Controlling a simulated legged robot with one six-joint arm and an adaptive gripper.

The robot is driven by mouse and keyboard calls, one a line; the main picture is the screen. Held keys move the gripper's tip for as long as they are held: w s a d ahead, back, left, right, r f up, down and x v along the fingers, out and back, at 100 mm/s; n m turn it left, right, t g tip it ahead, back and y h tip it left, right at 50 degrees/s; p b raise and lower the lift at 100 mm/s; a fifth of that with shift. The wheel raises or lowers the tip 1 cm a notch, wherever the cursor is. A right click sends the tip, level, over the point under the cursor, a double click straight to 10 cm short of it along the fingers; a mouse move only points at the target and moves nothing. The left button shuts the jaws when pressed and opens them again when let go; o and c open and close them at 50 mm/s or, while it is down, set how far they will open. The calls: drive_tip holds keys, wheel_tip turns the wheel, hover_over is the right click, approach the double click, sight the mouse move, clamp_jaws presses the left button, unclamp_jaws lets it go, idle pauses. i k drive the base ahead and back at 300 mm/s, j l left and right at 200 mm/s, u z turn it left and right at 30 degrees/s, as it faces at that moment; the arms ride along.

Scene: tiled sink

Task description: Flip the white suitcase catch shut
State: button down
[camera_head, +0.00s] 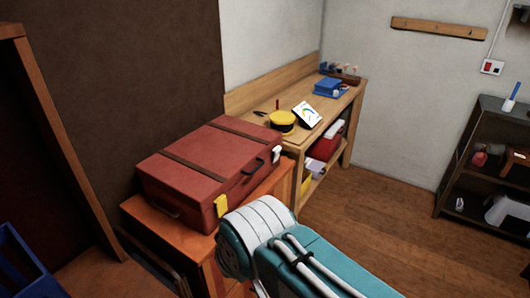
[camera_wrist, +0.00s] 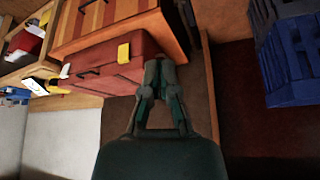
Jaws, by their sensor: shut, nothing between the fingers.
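A red suitcase (camera_head: 200,160) with brown straps lies closed-looking on an orange cabinet (camera_head: 145,219). Its white catch (camera_head: 276,155) is on the front face, at the far right end beyond the dark handle (camera_head: 253,167). A yellow catch (camera_head: 221,207) is at the near end. In the upside-down wrist view, the white catch (camera_wrist: 65,71) is small at the suitcase's left end, and the yellow catch (camera_wrist: 123,53) is nearer my gripper (camera_wrist: 160,65). My gripper is shut and empty, apart from the white catch. The catch's exact angle is too small to tell.
A wooden workbench (camera_head: 341,104) stands beyond the suitcase, with a yellow round object (camera_head: 283,123) and a blue box (camera_head: 329,88) on top. A dark shelf (camera_head: 466,150) stands at right. Blue crates (camera_wrist: 291,55) show in the wrist view. The wooden floor (camera_head: 375,218) between is clear.

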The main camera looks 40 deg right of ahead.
sight(277, 150)
drive_tip(key=i+l, duration=0.15)
drive_tip(key=l, duration=0.25)
drive_tip(key=i+l, duration=0.1)
drive_tip(key=l, duration=0.35)
drive_tip(key=i+l, duration=0.15)
drive_tip(key=l, duration=0.25)
drive_tip(key=i+l, duration=0.1)
drive_tip(key=l, duration=0.3)
